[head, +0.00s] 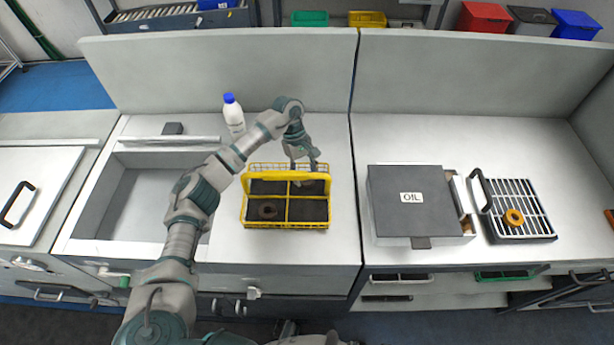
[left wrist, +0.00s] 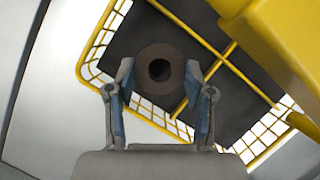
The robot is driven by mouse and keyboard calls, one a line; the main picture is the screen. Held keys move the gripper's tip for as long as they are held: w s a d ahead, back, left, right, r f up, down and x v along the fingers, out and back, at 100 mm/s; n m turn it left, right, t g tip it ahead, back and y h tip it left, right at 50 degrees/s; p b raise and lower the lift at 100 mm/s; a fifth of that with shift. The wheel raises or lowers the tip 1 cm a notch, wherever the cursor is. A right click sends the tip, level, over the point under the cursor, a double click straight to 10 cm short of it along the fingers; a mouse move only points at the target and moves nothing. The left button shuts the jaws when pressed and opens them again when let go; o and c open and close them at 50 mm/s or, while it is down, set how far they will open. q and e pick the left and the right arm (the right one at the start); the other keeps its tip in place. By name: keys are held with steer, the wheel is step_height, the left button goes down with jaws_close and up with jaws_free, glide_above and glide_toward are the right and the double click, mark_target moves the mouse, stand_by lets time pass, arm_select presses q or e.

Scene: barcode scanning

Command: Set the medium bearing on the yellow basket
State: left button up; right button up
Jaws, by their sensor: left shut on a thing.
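The yellow basket (head: 285,227) stands on the left worktop, with dark-floored compartments and a raised handle across it. My left gripper (head: 304,171) reaches down over its back right compartment, behind the handle. It is shut on a dark brown ring, the medium bearing (head: 314,188), which is partly hidden by the handle and fingers. In the left wrist view the bearing (left wrist: 160,90) is between the fingertips (left wrist: 161,68), over the basket's dark floor. I cannot tell whether it touches that floor. My right gripper is not in view.
A white bottle (head: 234,118) with a blue cap stands behind my left arm. A sink (head: 150,200) is at the left. A dark OIL box (head: 405,205) and a grille (head: 535,205) with an orange bearing (head: 513,217) are on the right worktop.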

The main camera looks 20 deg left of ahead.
arm_select(q)
steer(key=shift+f, duration=0.6)
steer(key=shift+f, duration=0.1)
steer(key=o, duration=0.9)
steer(key=shift+f, duration=0.1)
steer(key=shift+o, duration=0.3)
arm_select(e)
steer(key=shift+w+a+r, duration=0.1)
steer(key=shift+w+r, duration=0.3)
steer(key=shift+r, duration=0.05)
arm_select(q)
steer(key=shift+r, duration=0.2)
